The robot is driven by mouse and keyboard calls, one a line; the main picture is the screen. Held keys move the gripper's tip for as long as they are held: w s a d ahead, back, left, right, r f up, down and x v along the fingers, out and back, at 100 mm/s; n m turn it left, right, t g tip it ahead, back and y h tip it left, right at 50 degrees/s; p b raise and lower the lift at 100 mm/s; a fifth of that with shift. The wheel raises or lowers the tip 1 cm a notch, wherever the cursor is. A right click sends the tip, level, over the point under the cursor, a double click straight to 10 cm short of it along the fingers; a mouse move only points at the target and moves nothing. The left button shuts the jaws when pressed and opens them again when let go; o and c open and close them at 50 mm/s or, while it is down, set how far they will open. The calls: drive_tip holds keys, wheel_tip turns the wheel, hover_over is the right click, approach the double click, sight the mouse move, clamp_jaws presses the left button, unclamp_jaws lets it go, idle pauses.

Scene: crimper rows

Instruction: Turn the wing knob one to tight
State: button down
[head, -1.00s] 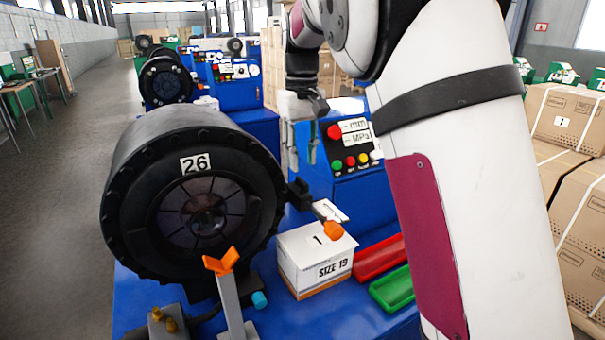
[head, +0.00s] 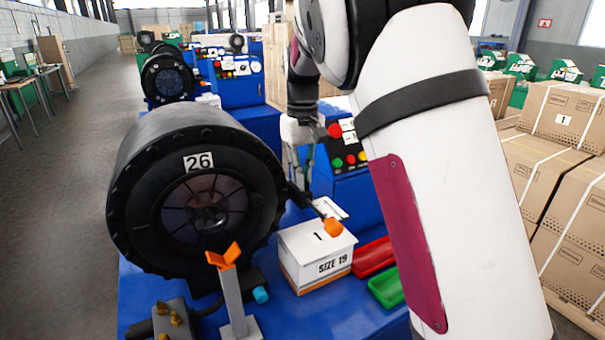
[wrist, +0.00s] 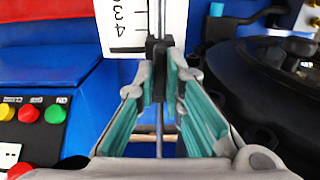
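My gripper (head: 299,172) hangs behind the right side of the black machine head marked 26 (head: 198,161), near the black rod with an orange ball end. In the wrist view my gripper (wrist: 163,85) shows two teal-padded fingers with a narrow gap between them. A small black upright part (wrist: 158,52), which looks like the wing knob, sits between or just past the fingertips, in front of a white scale plate (wrist: 128,28). I see no clear contact with it. The fingers partly hide its lower end, and I cannot read its turn. No "1" label shows on it.
A white SIZE 19 box (head: 316,257) stands on the blue bench, beside a red tray (head: 371,256) and a green tray (head: 388,287). A control panel with coloured buttons (head: 350,160) is close right of my gripper. An orange V-rest (head: 223,256) stands in front.

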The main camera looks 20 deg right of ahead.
drive_tip(key=shift+m, duration=0.3)
drive_tip(key=m, duration=0.3)
drive_tip(key=shift+r+m, duration=0.1)
drive_tip(key=shift+m, duration=0.2)
drive_tip(key=m, duration=0.4)
drive_tip(key=shift+p, duration=0.4)
drive_tip(key=m, duration=0.9)
drive_tip(key=shift+m+p, duration=0.3)
drive_tip(key=shift+p, duration=0.05)
drive_tip(key=c, duration=1.7)
unclamp_jaws()
